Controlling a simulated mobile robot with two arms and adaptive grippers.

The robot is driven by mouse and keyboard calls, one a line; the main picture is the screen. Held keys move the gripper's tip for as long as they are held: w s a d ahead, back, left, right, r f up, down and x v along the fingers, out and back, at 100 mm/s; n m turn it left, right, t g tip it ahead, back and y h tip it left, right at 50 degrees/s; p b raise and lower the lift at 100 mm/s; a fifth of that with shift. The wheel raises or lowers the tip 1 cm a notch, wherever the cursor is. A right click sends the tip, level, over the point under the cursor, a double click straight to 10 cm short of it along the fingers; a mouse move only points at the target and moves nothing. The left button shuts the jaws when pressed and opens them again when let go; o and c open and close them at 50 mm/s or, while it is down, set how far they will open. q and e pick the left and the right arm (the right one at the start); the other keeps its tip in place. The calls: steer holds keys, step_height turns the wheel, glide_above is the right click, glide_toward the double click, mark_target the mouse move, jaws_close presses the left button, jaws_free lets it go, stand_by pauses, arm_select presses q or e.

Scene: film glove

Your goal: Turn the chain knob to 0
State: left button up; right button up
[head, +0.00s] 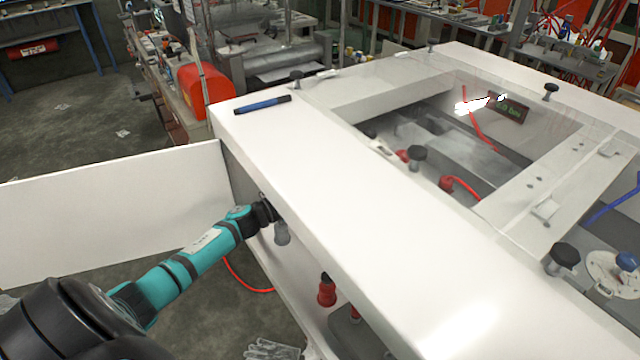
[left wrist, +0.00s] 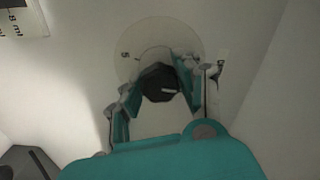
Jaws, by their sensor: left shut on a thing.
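The knob (left wrist: 160,83) is dark, faceted and has a short white pointer line, which lies toward the right in the left wrist view. It sits in front of a pale round dial (left wrist: 135,40). A mark like a 5 shows at the dial's left; a small mark at the right is too blurred to read. My left gripper (left wrist: 158,92) is shut on the knob, one teal finger at each side. In the head view my left gripper (head: 266,209) reaches the side wall of the white machine (head: 340,190); the knob cannot be made out there. My right gripper is not in view.
A white panel (head: 110,205) stands out to the left, behind my left arm. A grey rounded piece (head: 282,233) and a red-black fitting (head: 326,290) are on the machine's near side. A dark blue pen-like thing (head: 262,104) lies on its top.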

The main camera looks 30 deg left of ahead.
arm_select(q)
steer(key=shift+n, duration=0.6)
steer(key=o, duration=1.2)
steer(key=v, duration=1.2)
steer(key=shift+a+f+n, duration=0.15)
steer(key=shift+n, duration=0.15)
